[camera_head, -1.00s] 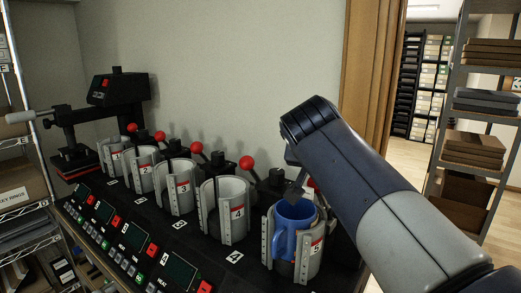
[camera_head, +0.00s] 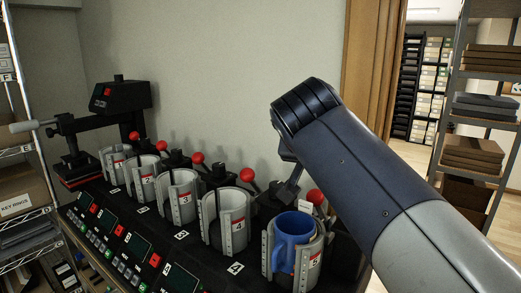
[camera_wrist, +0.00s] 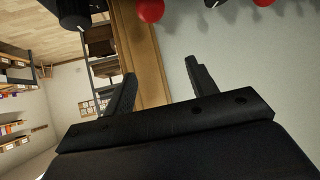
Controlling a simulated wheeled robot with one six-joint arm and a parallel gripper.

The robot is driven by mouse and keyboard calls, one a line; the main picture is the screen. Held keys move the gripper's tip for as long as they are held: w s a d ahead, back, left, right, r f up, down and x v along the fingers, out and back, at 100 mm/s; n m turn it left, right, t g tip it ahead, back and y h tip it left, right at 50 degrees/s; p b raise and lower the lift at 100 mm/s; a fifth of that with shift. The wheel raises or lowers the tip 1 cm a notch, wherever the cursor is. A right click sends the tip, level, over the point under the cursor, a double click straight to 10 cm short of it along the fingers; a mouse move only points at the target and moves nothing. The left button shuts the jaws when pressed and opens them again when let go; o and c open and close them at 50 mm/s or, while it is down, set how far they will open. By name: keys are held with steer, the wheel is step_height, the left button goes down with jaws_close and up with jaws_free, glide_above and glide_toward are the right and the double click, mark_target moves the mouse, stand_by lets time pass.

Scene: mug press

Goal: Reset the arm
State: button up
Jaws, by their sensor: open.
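My gripper shows in the wrist view (camera_wrist: 160,88) with its two black fingers spread wide and nothing between them. In the head view its fingertips are small and mostly hidden behind my arm; the visible part (camera_head: 287,190) is above and behind the blue mug. The blue mug (camera_head: 291,228) stands upright inside press 5 (camera_head: 312,262), its handle facing front left. My gripper is apart from the mug.
Presses 1 to 4 stand in a row to the left, such as press 4 (camera_head: 226,222), each with a red-knobbed lever. A flat heat press (camera_head: 120,95) is at the back left. Shelves (camera_head: 478,120) stand at the right. A wall is close behind the presses.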

steer(key=b+x, duration=0.1)
steer(key=x, duration=0.4)
steer(key=shift+s+f+b, duration=0.2)
steer(key=shift+f+b, duration=0.05)
steer(key=shift+b, duration=0.15)
steer(key=f+b, duration=0.1)
steer(key=f, duration=0.1)
steer(key=w+f+b, duration=0.1)
steer(key=f+b, duration=0.1)
steer(key=f, duration=0.1)
steer(key=shift+d+b, duration=0.15)
steer(key=shift+b, duration=0.15)
steer(key=shift+w+d+f, duration=0.1)
steer(key=shift+w+f, duration=0.1)
steer(key=shift+f, duration=0.15)
steer(key=shift+w+d+r+p, duration=0.4)
steer(key=shift+w+r+p, duration=0.1)
steer(key=shift+r+p, duration=0.3)
steer(key=w+d+p, duration=0.3)
steer(key=v, duration=0.6)
steer(key=shift+w+a+r+p, duration=0.15)
steer(key=shift+w+r+p, duration=0.1)
steer(key=shift+w+p, duration=0.1)
steer(key=shift+s, duration=0.1)
